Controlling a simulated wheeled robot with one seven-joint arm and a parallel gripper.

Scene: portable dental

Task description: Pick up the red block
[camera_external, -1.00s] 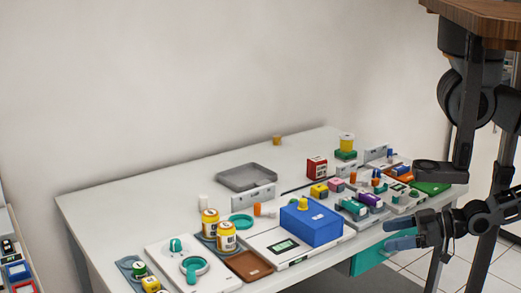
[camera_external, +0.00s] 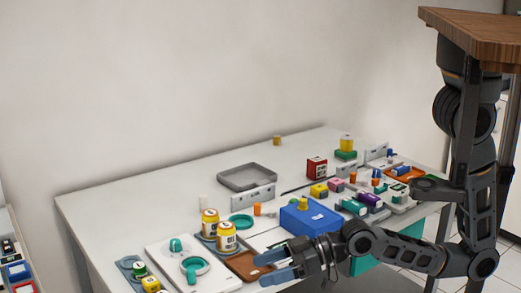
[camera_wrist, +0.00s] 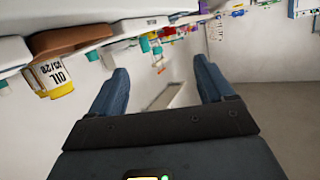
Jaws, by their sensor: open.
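The red block (camera_external: 317,167) stands upright towards the back right of the white table in the external view, with pale marks on its front. It stands free of my gripper. My gripper (camera_external: 259,267) is over the front edge of the table, near the brown tray, well forward and left of the red block. Its two blue fingers are apart, with nothing held between them. The fingers also show in the wrist view (camera_wrist: 161,66), spread wide. I cannot make out the red block for certain in the wrist view.
A blue box (camera_external: 311,222) lies between my gripper and the red block. Yellow-labelled jars (camera_external: 227,236) stand left of it. A grey tray (camera_external: 247,178) lies left of the block, and several small coloured items crowd its right. The table's back left is clear.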

